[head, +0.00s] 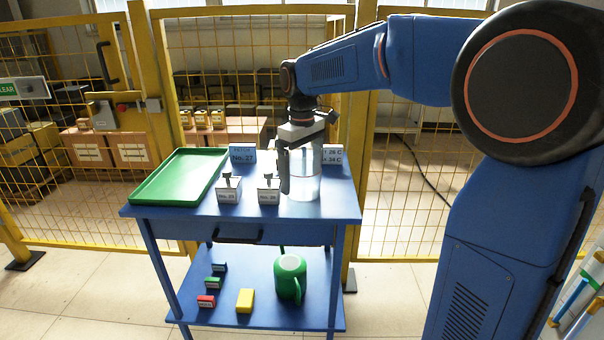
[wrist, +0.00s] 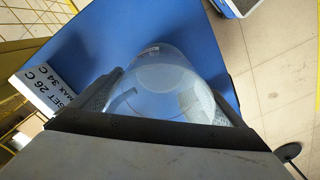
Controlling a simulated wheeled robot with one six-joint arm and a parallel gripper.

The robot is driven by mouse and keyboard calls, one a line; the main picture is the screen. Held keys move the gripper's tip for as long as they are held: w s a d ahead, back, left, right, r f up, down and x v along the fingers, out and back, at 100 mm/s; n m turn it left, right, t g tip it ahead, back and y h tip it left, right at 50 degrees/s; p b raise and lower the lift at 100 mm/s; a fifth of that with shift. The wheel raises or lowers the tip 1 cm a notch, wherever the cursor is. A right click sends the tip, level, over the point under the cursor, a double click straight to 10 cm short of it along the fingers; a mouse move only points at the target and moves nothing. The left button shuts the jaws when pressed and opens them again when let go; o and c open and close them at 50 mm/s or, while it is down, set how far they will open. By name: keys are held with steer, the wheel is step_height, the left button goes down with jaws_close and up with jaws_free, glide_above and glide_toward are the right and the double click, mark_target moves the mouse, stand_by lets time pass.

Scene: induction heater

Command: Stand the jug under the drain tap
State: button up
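A clear, round vessel (head: 305,186) stands upright on the blue table, near its right front edge. It also shows in the wrist view (wrist: 165,75), between my two fingers. My gripper (head: 300,165) points down over the vessel, with a finger on either side of its upper part. The fingers look close to its wall, but I cannot tell whether they press on it. A green handled vessel (head: 290,280), which looks like a jug, stands on the lower shelf. I cannot make out a drain tap in either view.
Two small labelled blocks with dark knobs, left (head: 229,190) and right (head: 268,190), stand left of the clear vessel. A green tray (head: 180,178) covers the table's left side. A label (head: 332,155) stands behind. Small coloured blocks, including a yellow one (head: 245,300), lie on the lower shelf.

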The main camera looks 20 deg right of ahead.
steer(key=shift+r, duration=0.15)
step_height(320, 180, up, 12)
stand_by(0.7)
